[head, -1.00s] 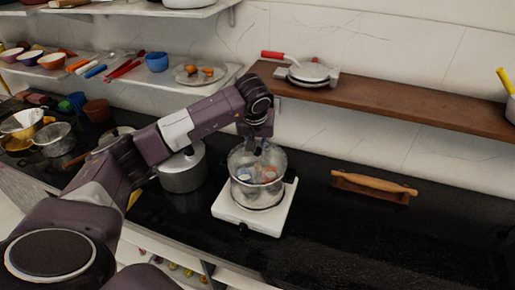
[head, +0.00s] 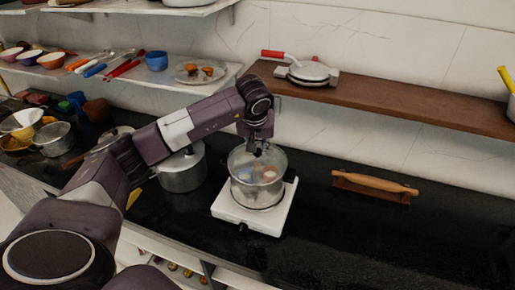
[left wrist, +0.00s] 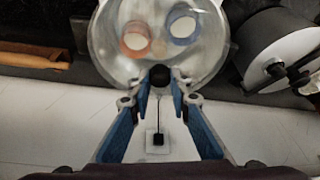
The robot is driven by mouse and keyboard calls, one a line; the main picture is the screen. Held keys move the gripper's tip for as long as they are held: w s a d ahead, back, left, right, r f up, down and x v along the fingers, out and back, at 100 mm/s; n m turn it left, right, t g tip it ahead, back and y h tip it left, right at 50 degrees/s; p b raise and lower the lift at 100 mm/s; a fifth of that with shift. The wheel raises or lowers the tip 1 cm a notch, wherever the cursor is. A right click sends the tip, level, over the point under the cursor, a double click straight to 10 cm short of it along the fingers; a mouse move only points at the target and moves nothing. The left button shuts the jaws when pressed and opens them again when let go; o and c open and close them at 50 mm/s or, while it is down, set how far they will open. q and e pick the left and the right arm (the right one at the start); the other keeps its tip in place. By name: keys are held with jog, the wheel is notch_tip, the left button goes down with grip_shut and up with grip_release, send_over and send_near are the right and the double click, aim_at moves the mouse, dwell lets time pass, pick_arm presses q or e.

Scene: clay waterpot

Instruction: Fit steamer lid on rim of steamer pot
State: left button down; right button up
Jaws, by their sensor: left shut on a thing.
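The steamer pot (head: 246,190) is a metal pot on a white hot plate (head: 276,217). The clear steamer lid (head: 268,160) is over its mouth, and the lid also shows in the left wrist view (left wrist: 206,58). My left gripper (head: 257,149) is above the pot. In the left wrist view my left gripper (left wrist: 161,80) is shut on the lid's black knob (left wrist: 161,74). A reddish and a bluish round thing show through the glass. I cannot tell whether the lid's edge touches the pot rim all round. My right gripper is out of view.
A lidded metal pot (head: 181,174) stands close to the left of the hot plate. A rolling pin (head: 375,183) lies to the right on its wooden stand. A wooden shelf (head: 410,110) is on the wall behind. The black counter is clear at the front right.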

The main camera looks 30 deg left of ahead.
pick_arm(q)
jog(key=shift+f+b, duration=0.25)
jog(key=shift+b, duration=0.05)
dwell(0.5)
jog(key=c, duration=1.2)
grip_release()
jog(key=shift+o, duration=0.2)
jog(key=shift+r+p, duration=2)
jog(key=shift+r, duration=1.25)
